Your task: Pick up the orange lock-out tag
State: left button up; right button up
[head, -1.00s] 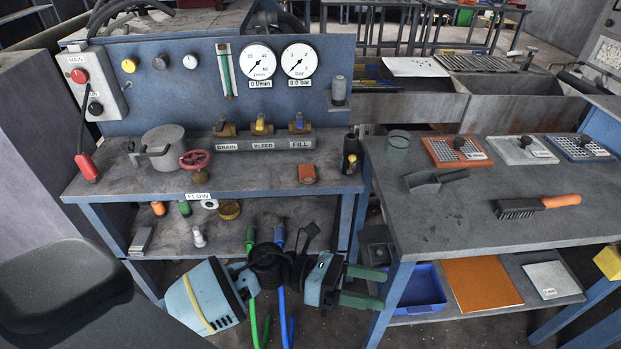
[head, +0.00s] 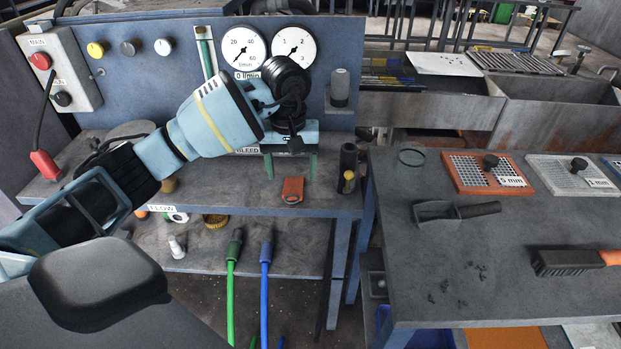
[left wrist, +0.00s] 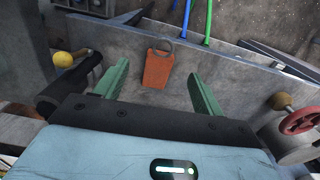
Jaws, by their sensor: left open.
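The orange lock-out tag (head: 292,190) lies flat on the upper shelf of the blue bench, near its front edge. In the left wrist view the tag (left wrist: 157,68) shows with its grey ring, between the two green fingers and beyond their tips. My left gripper (head: 290,176) is above and just behind the tag in the head view, fingers pointing down. In the left wrist view its fingers (left wrist: 157,82) are wide apart with nothing between them. My right gripper is not in view.
A black cylinder with a yellow knob (head: 347,168) stands right of the tag. A red valve wheel (left wrist: 301,120) shows in the left wrist view. Green (head: 231,275) and blue (head: 266,275) hoses hang in front. A scoop (head: 450,212) and brush (head: 575,261) lie on the right table.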

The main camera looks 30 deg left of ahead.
aim_at(293, 193)
pick_arm(q)
jog(key=shift+a+r, duration=0.25)
jog(key=shift+s, duration=0.25)
jog(key=shift+f, duration=1.3)
jog(key=shift+w+f, duration=0.15)
jog(key=shift+f, duration=0.2)
jog(key=shift+w+f, duration=0.2)
jog(key=shift+f, duration=0.9)
jog(key=shift+w+f, duration=0.2)
jog(key=shift+f, duration=0.9)
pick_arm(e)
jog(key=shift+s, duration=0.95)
pick_arm(q)
jog(key=shift+c, duration=0.4)
